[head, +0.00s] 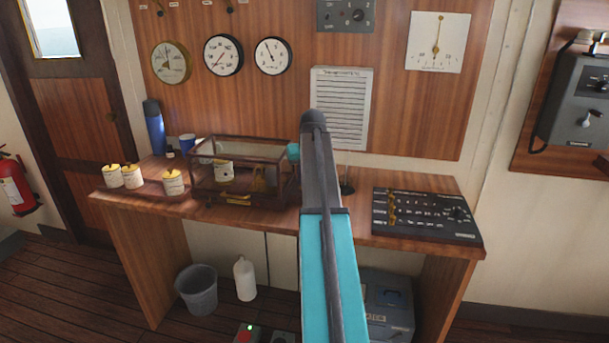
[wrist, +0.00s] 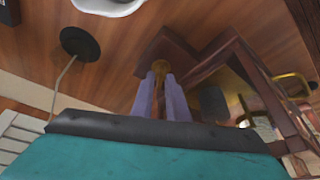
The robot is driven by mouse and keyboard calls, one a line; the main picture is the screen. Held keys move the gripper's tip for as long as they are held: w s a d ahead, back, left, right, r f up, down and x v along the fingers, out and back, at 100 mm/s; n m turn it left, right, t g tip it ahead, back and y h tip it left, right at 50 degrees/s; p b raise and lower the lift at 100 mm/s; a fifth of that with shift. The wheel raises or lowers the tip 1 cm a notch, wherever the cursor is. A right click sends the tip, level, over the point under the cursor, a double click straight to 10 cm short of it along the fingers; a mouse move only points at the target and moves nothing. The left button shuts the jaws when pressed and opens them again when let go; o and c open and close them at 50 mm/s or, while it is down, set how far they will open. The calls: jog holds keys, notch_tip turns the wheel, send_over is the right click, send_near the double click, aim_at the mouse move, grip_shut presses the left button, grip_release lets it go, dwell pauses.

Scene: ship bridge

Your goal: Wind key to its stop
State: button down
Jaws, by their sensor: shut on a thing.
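The key sits by the dark wooden corner of an instrument case (wrist: 195,60). In the head view this glass-sided case (head: 245,203) stands on the wooden desk, with brass parts and a pale drum (head: 223,170) inside. My arm stretches over the desk just right of the case and hides the key and my fingers there. How far the key is turned cannot be told.
Several cream drums (head: 173,183) stand on the desk left of the case, with a blue flask (head: 154,128) behind them. A dark switch panel (head: 428,216) lies to the right. A black round base (wrist: 80,42) with a thin stem is near my gripper.

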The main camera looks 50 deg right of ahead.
jog(key=shift+d, duration=0.1)
dwell(0.4)
jog(key=c, duration=1.7)
grip_release()
jog(key=shift+c, duration=0.2)
jog(key=b+v, duration=0.1)
jog(key=v, duration=1.3)
jog(key=shift+f, duration=0.1)
